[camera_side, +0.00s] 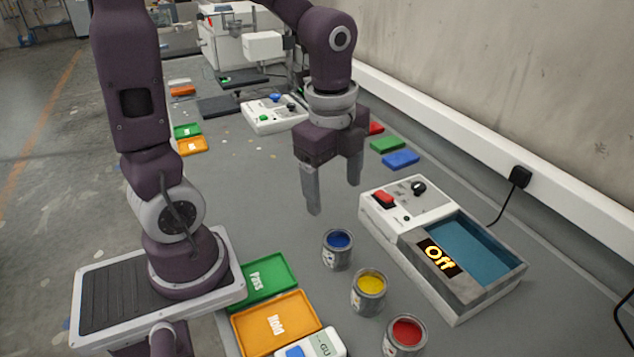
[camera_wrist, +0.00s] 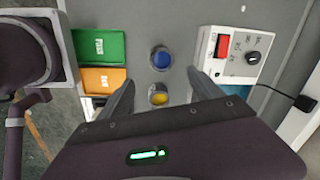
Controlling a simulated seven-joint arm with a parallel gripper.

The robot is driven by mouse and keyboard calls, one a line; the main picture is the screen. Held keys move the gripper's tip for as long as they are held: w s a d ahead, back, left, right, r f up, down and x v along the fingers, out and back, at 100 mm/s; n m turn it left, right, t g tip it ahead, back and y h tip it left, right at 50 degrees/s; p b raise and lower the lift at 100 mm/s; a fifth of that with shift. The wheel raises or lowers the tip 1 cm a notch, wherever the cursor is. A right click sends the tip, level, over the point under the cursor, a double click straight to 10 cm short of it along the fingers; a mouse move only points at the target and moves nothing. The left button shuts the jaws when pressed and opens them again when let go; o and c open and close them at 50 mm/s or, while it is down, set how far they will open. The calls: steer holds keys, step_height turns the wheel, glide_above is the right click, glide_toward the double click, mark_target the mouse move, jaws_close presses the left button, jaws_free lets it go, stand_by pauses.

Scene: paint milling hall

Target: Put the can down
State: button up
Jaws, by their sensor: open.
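Three small open paint cans stand upright in a row on the grey bench in the side view: a blue can (camera_side: 338,252), a yellow can (camera_side: 369,293) and a red can (camera_side: 404,338). My gripper (camera_side: 334,199) is open and empty above the bench, beyond the blue can and apart from it. In the wrist view my gripper (camera_wrist: 160,80) has its two fingers spread wide. The blue can (camera_wrist: 160,59) shows ahead of the fingers and the yellow can (camera_wrist: 158,95) shows between them. The red can is hidden in that view.
A green "Pass" tray (camera_side: 267,281) and an orange "Hold" tray (camera_side: 273,323) lie left of the cans. A bath machine (camera_side: 436,246) with an "Off" display stands right. Its plug (camera_side: 520,177) sits on the wall duct. Bench between is clear.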

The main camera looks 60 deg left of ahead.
steer(key=s+d+r+n+t, duration=0.1)
steer(key=s+r+n+t, duration=0.1)
steer(key=s+r+n, duration=0.2)
steer(key=s+d+r+n+t, duration=0.1)
steer(key=s+r+n+t, duration=0.1)
steer(key=s+n, duration=0.4)
steer(key=r+n, duration=0.1)
steer(key=n, duration=0.3)
steer(key=shift+s+d+r+n+t, duration=0.15)
steer(key=shift+r+n+t, duration=0.15)
steer(key=shift+r+t, duration=0.1)
